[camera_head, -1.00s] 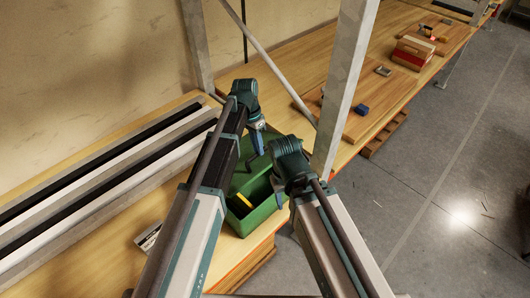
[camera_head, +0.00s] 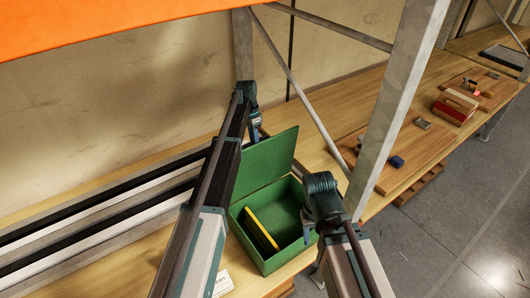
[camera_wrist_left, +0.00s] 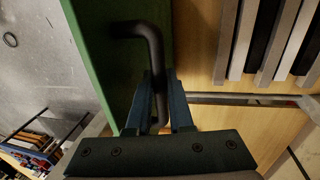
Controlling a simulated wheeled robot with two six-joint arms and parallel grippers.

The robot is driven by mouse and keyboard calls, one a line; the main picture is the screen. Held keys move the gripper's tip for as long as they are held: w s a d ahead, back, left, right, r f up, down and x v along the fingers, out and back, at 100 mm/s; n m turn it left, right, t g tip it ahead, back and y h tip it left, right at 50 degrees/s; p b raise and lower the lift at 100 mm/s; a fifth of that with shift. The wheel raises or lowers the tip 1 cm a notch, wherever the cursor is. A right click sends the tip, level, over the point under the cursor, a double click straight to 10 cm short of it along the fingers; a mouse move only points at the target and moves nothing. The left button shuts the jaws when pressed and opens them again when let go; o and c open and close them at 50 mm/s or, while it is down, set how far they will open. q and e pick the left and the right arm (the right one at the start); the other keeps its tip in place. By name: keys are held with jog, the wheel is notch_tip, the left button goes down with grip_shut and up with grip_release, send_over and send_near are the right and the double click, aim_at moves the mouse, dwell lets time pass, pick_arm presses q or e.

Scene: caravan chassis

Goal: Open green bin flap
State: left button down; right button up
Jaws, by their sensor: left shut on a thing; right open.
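The green bin (camera_head: 272,256) stands on the wooden bench with its top open. Its green flap (camera_head: 268,160) stands up steeply at the back left edge of the bin. A yellow object (camera_head: 262,230) lies inside the bin. My left gripper (camera_head: 256,132) is at the flap's left edge. In the left wrist view my left gripper (camera_wrist_left: 160,92) is shut on a black bent handle (camera_wrist_left: 152,45) beside the green flap (camera_wrist_left: 100,60). My right gripper (camera_head: 309,226) is open and empty at the bin's right rim.
A grey rack post (camera_head: 390,105) rises right of the bin. Long black and silver profiles (camera_head: 90,225) lie to the left. An orange beam (camera_head: 100,25) crosses the top left. Wooden boards with small blocks (camera_head: 455,106) lie on the bench at the right.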

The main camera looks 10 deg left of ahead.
pick_arm(q)
jog(key=shift+w+a+f, duration=0.15)
jog(key=shift+w+a, duration=0.65)
jog(key=shift+w, duration=0.1)
jog(key=shift+w+a+f, duration=0.15)
jog(key=shift+w+a, duration=0.6)
jog(key=shift+w, duration=0.15)
jog(key=c, duration=0.8)
grip_release()
jog(key=shift+s+b, duration=0.1)
jog(key=shift+b, duration=0.2)
jog(key=s+d, duration=0.2)
jog(key=s+d+r+p, duration=0.1)
jog(key=s+d, duration=0.2)
jog(key=shift+s, duration=0.15)
jog(key=s+d+f+b, duration=0.4)
jog(key=s+d, duration=0.1)
jog(key=s+d+f+b, duration=0.4)
jog(key=s+d, duration=0.1)
jog(key=s+d+f+b, duration=0.4)
jog(key=s+d, duration=0.2)
jog(key=shift+d+f, duration=0.1)
jog(key=shift+f, duration=0.15)
